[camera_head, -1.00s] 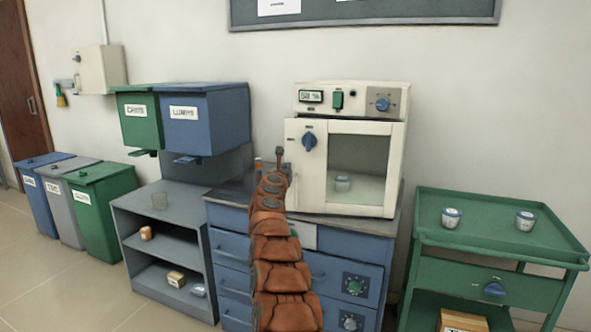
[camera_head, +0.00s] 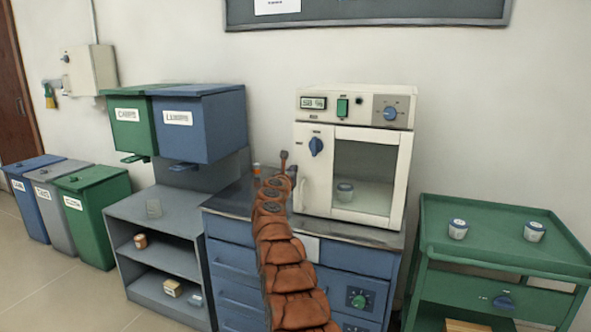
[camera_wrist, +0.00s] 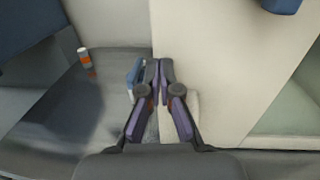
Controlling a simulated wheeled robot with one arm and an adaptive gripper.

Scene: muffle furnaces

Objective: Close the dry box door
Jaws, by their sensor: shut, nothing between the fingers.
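The dry box (camera_head: 352,160) is a cream cabinet on the blue drawer unit. The door looks flush or nearly so with the body; I cannot tell whether a small gap remains. In the wrist view the cream front (camera_wrist: 205,75) fills the middle and the window is at right. My gripper (camera_wrist: 158,64) is shut and empty, at the box's left front edge; contact is unclear. In the head view the gripper (camera_head: 284,160) is small and partly hidden by my arm.
An orange-and-white bottle (camera_wrist: 85,58) stands on the grey counter (camera_wrist: 60,110) left of the box. A green cart (camera_head: 490,240) with two jars is at right. Grey shelves (camera_head: 160,235) and several bins are at left.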

